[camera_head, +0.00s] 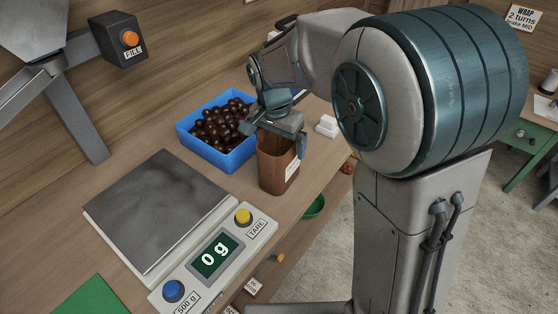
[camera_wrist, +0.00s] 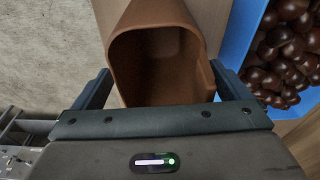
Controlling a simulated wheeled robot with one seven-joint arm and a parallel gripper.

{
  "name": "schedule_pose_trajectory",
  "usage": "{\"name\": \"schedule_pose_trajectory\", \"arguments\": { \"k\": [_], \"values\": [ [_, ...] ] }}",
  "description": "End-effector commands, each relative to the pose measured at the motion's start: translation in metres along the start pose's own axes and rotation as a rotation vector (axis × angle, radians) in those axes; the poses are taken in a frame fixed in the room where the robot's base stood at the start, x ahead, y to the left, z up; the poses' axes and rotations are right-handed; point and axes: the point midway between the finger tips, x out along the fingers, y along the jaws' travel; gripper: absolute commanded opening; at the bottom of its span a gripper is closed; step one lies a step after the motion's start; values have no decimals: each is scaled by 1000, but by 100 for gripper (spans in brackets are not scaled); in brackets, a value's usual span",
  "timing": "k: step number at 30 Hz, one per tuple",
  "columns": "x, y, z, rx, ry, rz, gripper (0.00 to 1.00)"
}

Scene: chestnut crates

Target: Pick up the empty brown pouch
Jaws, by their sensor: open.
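The brown pouch (camera_head: 277,168) stands upright on the wooden counter, just in front of the blue crate of chestnuts. A white label shows on its side. In the wrist view I look down into the pouch (camera_wrist: 160,60), and its inside looks empty. My gripper (camera_head: 275,132) is at the top of the pouch. In the wrist view the two fingers (camera_wrist: 163,88) are open, one on each side of the pouch, with the near rim between them. I cannot tell whether either finger touches the pouch.
A blue crate (camera_head: 241,155) full of chestnuts stands close behind the pouch. A scale with a grey plate (camera_head: 160,210) and a display (camera_head: 216,252) reading 0 g lies to the left. A small white stack (camera_head: 327,126) sits to the right. A green bowl (camera_head: 315,207) is below the counter edge.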

Motion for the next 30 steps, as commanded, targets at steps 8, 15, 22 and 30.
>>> {"name": "schedule_pose_trajectory", "arguments": {
  "k": [8, 15, 22, 30],
  "values": [
    [7, 0, 0, -1, 0, -1, 96],
    [7, 0, 0, -1, 0, -1, 41],
    [7, 0, 0, -1, 1, -1, 38],
    [-8, 0, -3, 0, 2, -3, 38]
  ]
}}
